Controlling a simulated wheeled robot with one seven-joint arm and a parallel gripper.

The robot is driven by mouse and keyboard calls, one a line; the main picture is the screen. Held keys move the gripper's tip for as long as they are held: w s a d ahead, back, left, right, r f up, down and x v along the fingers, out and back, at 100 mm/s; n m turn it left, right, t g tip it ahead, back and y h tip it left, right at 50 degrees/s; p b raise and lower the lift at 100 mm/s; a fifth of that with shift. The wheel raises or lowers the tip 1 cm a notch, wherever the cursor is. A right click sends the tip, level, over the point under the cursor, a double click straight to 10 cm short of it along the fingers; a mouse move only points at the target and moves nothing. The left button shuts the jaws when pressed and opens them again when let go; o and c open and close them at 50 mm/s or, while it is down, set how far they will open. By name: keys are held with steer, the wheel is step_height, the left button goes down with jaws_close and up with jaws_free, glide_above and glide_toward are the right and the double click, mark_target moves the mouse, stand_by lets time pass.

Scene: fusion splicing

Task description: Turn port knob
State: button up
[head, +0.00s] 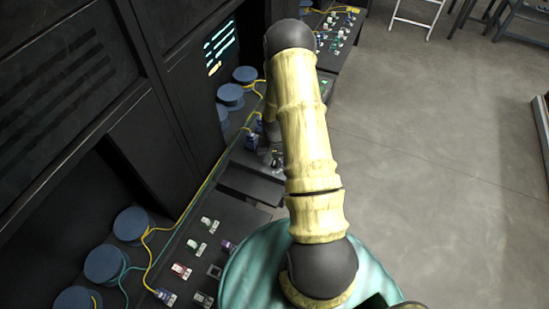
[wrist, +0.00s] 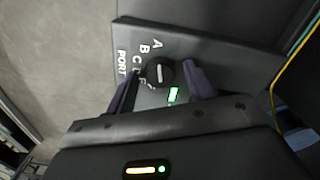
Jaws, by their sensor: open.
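The port knob (wrist: 159,73) is a round black dial with a white pointer mark, seen in the wrist view on a dark panel (wrist: 205,38). White letters A, B, C and further ones partly hidden curve along its left side, beside the word PORT (wrist: 122,63). My gripper (wrist: 160,82) is open, with one dark purple finger on each side of the knob. I cannot tell whether either finger touches it. A small lit green indicator (wrist: 173,95) shows just below the knob. In the head view my arm hides the knob and most of the gripper.
Dark cabinets (head: 110,80) line the left, with blue spools (head: 131,224) and yellow and green cables along the bench. Several small coloured connectors (head: 181,270) sit on the near bench. The floor (head: 430,170) to the right is open. A yellow cable (wrist: 292,65) passes right of the panel.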

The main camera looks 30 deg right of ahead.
steer(key=shift+c, duration=0.2)
steer(key=c, duration=0.9)
steer(key=shift+c, duration=0.2)
steer(key=shift+f+n+b, duration=0.1)
steer(key=shift+n+b, duration=0.3)
steer(key=shift+n, duration=0.1)
steer(key=shift+n+b, duration=0.55)
steer(key=shift+n, duration=0.25)
steer(key=shift+w+n+b, duration=0.1)
steer(key=shift+n+b, duration=0.55)
steer(key=shift+n, duration=1.05)
steer(key=o, duration=1)
